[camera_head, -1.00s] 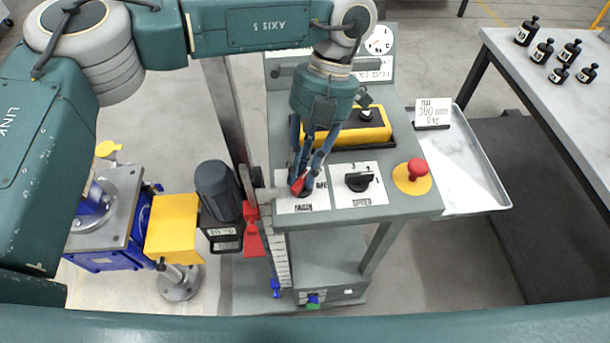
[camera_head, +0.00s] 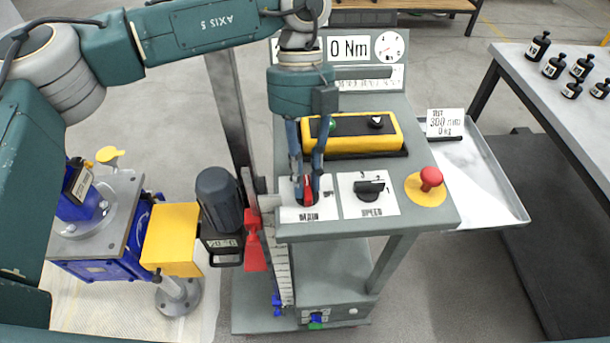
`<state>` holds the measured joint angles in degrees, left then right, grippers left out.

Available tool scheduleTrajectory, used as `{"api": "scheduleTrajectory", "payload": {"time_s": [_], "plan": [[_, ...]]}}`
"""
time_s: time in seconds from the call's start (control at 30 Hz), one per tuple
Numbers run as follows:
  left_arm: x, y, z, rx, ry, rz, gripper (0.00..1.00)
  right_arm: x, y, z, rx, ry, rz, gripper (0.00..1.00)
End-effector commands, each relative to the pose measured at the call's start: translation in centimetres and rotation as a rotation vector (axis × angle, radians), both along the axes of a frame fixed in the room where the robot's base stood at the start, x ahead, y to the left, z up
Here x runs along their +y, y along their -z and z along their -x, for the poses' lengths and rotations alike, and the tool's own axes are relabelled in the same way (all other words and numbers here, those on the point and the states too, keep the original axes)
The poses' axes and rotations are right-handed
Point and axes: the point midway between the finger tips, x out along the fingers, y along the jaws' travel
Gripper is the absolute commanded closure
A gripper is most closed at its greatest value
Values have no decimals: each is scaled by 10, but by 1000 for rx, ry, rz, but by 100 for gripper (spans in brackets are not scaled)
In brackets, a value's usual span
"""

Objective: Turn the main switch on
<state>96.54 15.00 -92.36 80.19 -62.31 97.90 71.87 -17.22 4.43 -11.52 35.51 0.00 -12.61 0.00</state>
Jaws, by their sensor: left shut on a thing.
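The main switch (camera_head: 308,190) is a red handle on a white plate at the front left of the grey control desk (camera_head: 440,205). The plate's label is partly readable as "MAIN". My left gripper (camera_head: 308,196) reaches down from above, its blue fingers on either side of the red handle, shut on it. The fingers hide part of the handle and the plate's markings, so I cannot tell its exact position. My right gripper is not in view.
A black speed knob (camera_head: 370,188) sits just right of the switch, then a red mushroom button (camera_head: 430,179) on yellow. A yellow pendant box (camera_head: 350,146) lies behind. A motor (camera_head: 220,198) stands close left. A tray (camera_head: 490,185) adjoins the desk's right side.

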Motion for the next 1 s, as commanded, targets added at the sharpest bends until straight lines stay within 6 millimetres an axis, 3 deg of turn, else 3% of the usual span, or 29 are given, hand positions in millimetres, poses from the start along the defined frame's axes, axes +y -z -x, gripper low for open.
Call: {"api": "scheduleTrajectory", "payload": {"time_s": [0.53, 0.57, 0.63, 1.0], "plan": [[-1, -3, -1, -4, -26, 4, 100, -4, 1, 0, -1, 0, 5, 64], [-1, -3, -1, -4, -25, 4, 76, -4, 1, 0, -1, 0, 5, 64], [-1, -3, -1, -4, -25, 4, 62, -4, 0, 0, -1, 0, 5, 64], [0, -5, -2, -2, -23, 2, 62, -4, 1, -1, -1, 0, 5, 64]]}}
